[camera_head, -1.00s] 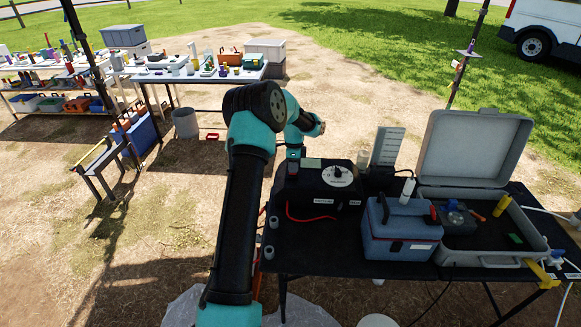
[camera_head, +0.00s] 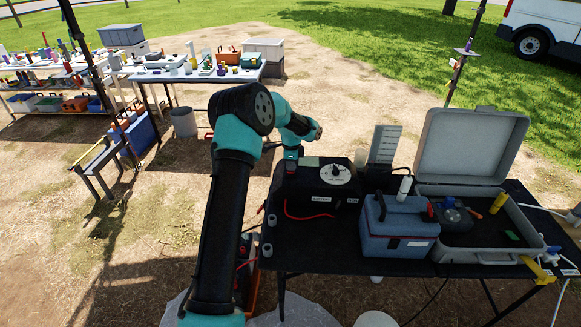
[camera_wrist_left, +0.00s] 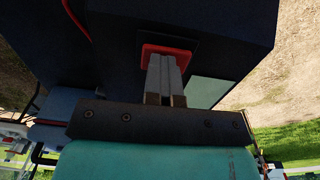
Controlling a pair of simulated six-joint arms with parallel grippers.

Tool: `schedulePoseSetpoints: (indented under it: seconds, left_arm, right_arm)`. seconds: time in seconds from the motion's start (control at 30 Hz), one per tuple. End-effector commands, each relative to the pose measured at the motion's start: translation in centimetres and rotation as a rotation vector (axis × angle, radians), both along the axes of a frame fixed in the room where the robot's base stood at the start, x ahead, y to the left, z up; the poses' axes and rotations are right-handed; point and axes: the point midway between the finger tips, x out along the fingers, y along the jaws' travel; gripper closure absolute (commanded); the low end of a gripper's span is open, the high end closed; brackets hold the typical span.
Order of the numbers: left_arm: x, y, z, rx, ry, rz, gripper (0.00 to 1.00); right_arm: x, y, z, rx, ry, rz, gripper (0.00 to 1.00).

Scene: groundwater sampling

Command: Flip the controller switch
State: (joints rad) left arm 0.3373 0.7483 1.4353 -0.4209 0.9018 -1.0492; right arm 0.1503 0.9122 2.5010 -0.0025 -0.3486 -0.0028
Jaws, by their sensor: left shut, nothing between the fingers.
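The controller appears to be the black box (camera_head: 315,198) with a white dial (camera_head: 337,174) on the table's left part. It fills the upper left wrist view (camera_wrist_left: 115,40). A red-framed switch (camera_wrist_left: 168,49) is on its dark face there. My left gripper (camera_wrist_left: 165,68) is shut and empty, its fingertips right at the red frame; they hide much of the switch, so its position is unclear. In the head view the left wrist bends down at the box's far left corner, and the fingertips are hard to make out. My right gripper is not in view.
A blue cooler box (camera_head: 398,246) with a white bottle stands right of the controller. An open grey case (camera_head: 465,257) is farther right. A white upright panel (camera_head: 384,145) stands behind. Small grey caps (camera_head: 268,249) sit at the table's left edge.

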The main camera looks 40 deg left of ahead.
Motion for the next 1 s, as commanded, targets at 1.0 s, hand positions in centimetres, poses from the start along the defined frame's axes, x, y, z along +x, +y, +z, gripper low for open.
schedulePoseSetpoints:
  seconds: [1.0]
  left_arm:
    - [0.4, 0.7, 5.2, 0.003, -0.004, 0.005, 1.00]
  right_arm:
    - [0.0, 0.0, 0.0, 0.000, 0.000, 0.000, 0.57]
